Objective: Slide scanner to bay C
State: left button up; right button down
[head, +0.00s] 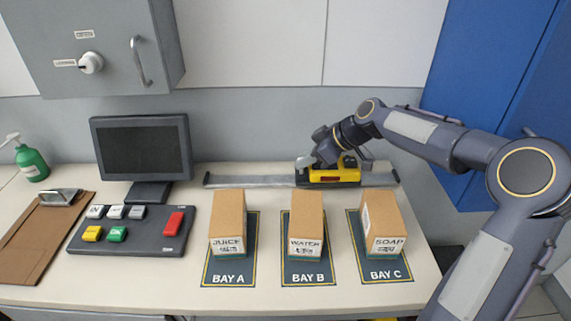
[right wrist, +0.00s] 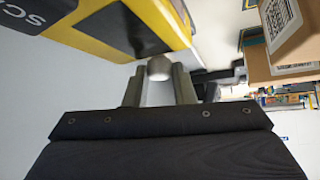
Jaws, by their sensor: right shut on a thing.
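The yellow and black scanner (head: 335,175) sits on a grey rail (head: 250,180) along the back of the counter. It stands behind the gap between bay B (head: 308,272) and bay C (head: 386,270), nearer bay B. My right gripper (head: 316,160) is at the scanner's upper left, partly hiding it. In the right wrist view, its fingers (right wrist: 160,88) are shut on the scanner's round grey knob (right wrist: 159,68), and the scanner body (right wrist: 110,28) fills the upper left. My left gripper is not in view.
Boxes marked juice (head: 228,222), water (head: 306,222) and soap (head: 382,222) stand on bays A, B and C in front of the rail. A monitor (head: 143,150), button panel (head: 130,230), clipboard (head: 40,230) and green bottle (head: 31,163) are left. The rail is clear on both sides.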

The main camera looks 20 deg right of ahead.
aim_at(344, 160)
jog(key=s+d, duration=0.1)
jog(key=d, duration=0.2)
jog(key=d+b, duration=0.1)
jog(key=d, duration=0.2)
jog(key=s+d, duration=0.1)
jog(key=d, duration=0.1)
jog(key=shift+s+d+b, duration=0.3)
jog(key=shift+d+b, duration=0.1)
jog(key=shift+d, duration=0.1)
jog(key=c, duration=1.2)
grip_release()
jog(key=shift+d, duration=0.15)
notch_tip(344, 160, up, 3)
jog(key=shift+f+b, duration=0.15)
jog(key=shift+b, duration=0.15)
jog(key=s+a+r+b, duration=0.3)
jog(key=s+a+r, duration=0.4)
jog(key=s+r, duration=0.3)
jog(key=shift+s+a+r, duration=0.2)
jog(key=shift+s+a, duration=0.05)
jog(key=shift+s, duration=0.8)
